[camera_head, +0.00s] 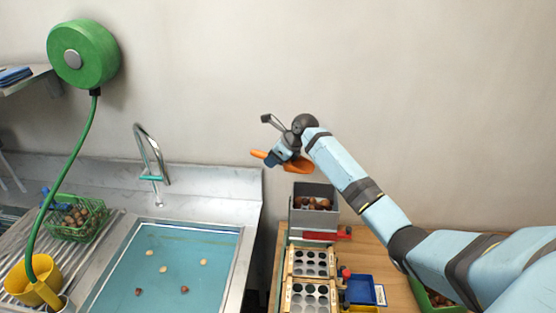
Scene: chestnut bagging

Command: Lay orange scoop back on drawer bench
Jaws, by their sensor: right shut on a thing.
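The orange scoop (299,165) is up in the air, with its bowl to the right and its handle end showing to the left. My right gripper (277,157) is shut on the scoop between handle end and bowl, partly hiding it. Both are above and slightly left of a grey bin in the picture, apart from the surfaces below. The wooden bench top (364,256) is at lower right; no drawers can be made out. My left gripper is not in view.
A grey bin (314,226) with chestnuts, hole trays (311,263), a blue tray (363,290) and a green crate (418,292) crowd the bench. A sink (171,262) with a few nuts, a tap (151,155), a green basket (78,226) and a yellow jug (36,284) are left.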

